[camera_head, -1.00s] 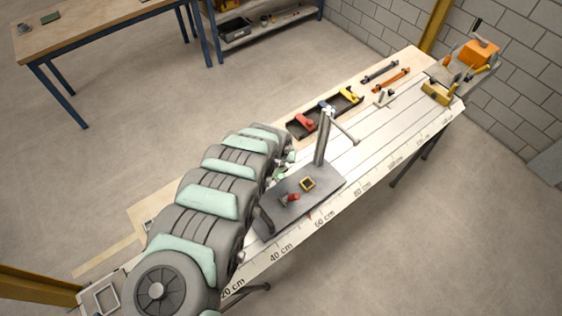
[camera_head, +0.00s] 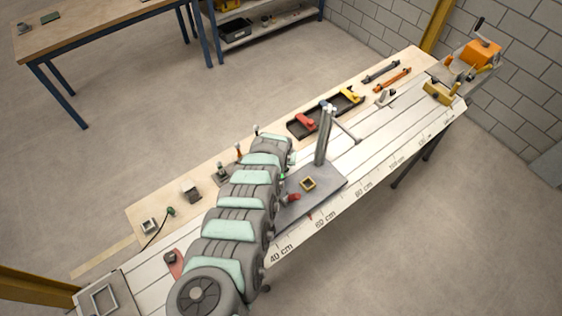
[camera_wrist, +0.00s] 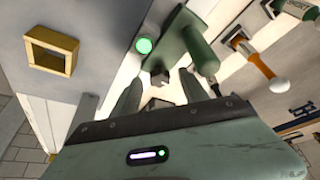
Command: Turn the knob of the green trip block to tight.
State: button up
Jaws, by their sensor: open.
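The green trip block (camera_wrist: 183,40) is at the upper middle of the wrist view, with a rounded green arm on its right and a bright green disc (camera_wrist: 145,45) on its left. A small dark, square-ended piece (camera_wrist: 160,78), perhaps its knob, shows just beyond my fingertips. My gripper (camera_wrist: 158,86) is open, with a grey finger on either side of that piece. I cannot tell whether they touch it. In the head view my arm hides most of the gripper, and only a little green (camera_head: 282,178) shows beside it.
A yellow square frame (camera_wrist: 50,50) stands left in the wrist view; it sits on the grey plate (camera_head: 325,183) in the head view, near a red piece (camera_head: 293,197) and a tall grey post (camera_head: 323,138).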

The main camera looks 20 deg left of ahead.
grip_shut()
dwell(0.5)
